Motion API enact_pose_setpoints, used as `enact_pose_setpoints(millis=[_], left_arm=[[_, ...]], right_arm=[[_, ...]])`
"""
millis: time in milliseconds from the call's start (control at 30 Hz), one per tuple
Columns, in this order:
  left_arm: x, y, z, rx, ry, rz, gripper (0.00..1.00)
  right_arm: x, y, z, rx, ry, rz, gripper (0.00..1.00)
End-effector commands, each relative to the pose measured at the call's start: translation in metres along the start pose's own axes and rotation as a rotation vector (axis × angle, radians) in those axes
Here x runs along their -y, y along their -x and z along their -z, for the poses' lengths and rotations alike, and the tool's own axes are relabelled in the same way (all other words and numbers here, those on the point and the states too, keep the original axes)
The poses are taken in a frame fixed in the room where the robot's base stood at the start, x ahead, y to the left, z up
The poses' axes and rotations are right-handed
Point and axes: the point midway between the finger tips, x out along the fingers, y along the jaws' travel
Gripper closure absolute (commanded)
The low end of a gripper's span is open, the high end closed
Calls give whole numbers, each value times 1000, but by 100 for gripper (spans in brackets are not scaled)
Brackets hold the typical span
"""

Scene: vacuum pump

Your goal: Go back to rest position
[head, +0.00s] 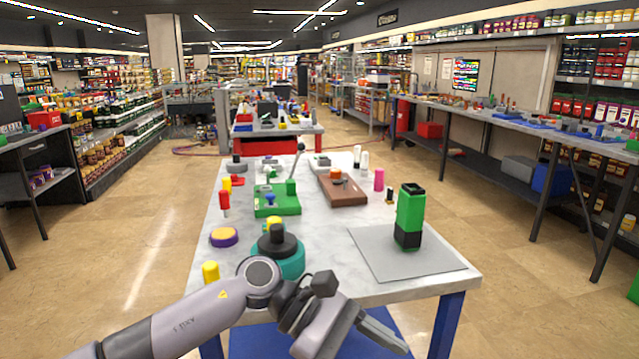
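My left arm comes in from the lower left across the table's near edge. Its gripper (378,333) is at the bottom middle, low in front of the table and pointing down to the right. I see no object in it, but its fingertips are not clear enough to tell open from shut. My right gripper is not in view. A green and black upright block-shaped device (410,215) stands on a grey mat (375,258) at the table's right side, apart from my gripper.
The white table (340,290) holds a teal round base with a black knob (278,250), a purple and yellow disc (223,237), a green board (277,205) and a brown board (342,190). Another bench (500,118) runs along the right. Floor is clear on both sides.

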Motion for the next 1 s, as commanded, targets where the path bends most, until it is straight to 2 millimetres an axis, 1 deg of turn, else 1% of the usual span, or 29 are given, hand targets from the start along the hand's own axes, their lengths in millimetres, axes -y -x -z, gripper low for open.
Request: enact_pose_setpoints(millis=[33, 100, 167, 233, 300, 367, 433, 567, 667, 767, 800, 867, 900, 967, 1000], left_arm=[[2, -10, -9, 100, 97, -56, 35], [-1, -16, -19, 230, 235, -133, 35], [-3, -17, -26, 342, 361, -194, 35], [-7, -14, -32, 473, 514, -262, 35], [-10, -8, -33, 604, 671, -323, 35], [-11, 0, -30, 718, 810, -372, 35], [-11, 10, -23, 850, 974, -426, 35], [-5, 33, 2, 1102, 1283, -512, 35], [8, 50, 29, 1300, 1518, -571, 35], [29, 66, 61, 1506, 1747, -621, 35], [40, 71, 76, 1590, 1837, -643, 35], [59, 78, 96, 1720, 1967, -671, 35], [74, 81, 110, 1809, 2050, -687, 35], [98, 86, 130, 1946, 2170, -715, 35], [116, 87, 144, 2039, 2245, -735, 35]], right_arm=[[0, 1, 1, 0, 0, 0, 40], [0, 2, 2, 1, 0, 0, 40], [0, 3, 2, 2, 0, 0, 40], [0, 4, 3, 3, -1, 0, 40], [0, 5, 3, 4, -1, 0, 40], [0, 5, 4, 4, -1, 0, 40], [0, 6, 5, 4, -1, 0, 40], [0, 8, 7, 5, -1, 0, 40], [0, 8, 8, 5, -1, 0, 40], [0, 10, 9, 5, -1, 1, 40], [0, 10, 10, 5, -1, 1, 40], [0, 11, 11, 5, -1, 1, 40], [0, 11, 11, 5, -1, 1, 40], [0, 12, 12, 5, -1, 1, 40], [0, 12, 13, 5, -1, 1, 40]])
